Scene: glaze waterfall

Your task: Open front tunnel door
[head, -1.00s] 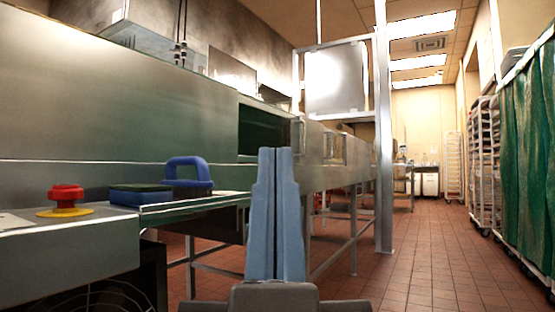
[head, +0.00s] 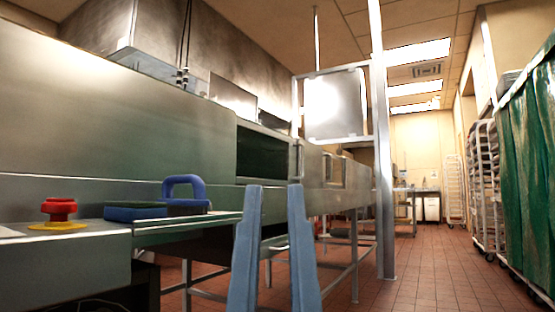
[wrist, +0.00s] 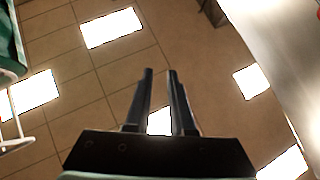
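A long stainless-steel machine (head: 120,125) runs along the left of the head view. It has a dark rectangular opening (head: 262,158) in its front side. A narrow upright piece like a handle or door edge (head: 299,160) stands at the right end of this opening; I cannot tell which panel is the front tunnel door. My gripper (head: 272,188) is in front of the machine, low in the head view, with its two blue-grey fingers apart and nothing between them. In the wrist view its dark fingers (wrist: 160,72) also show a gap, against ceiling tiles and lights.
A red button on a yellow base (head: 58,212) and a blue-handled brush (head: 186,195) sit on the steel ledge at left. A metal post (head: 380,150) stands right of centre. Racks and a green curtain (head: 525,180) line the right; the tiled aisle (head: 440,265) is clear.

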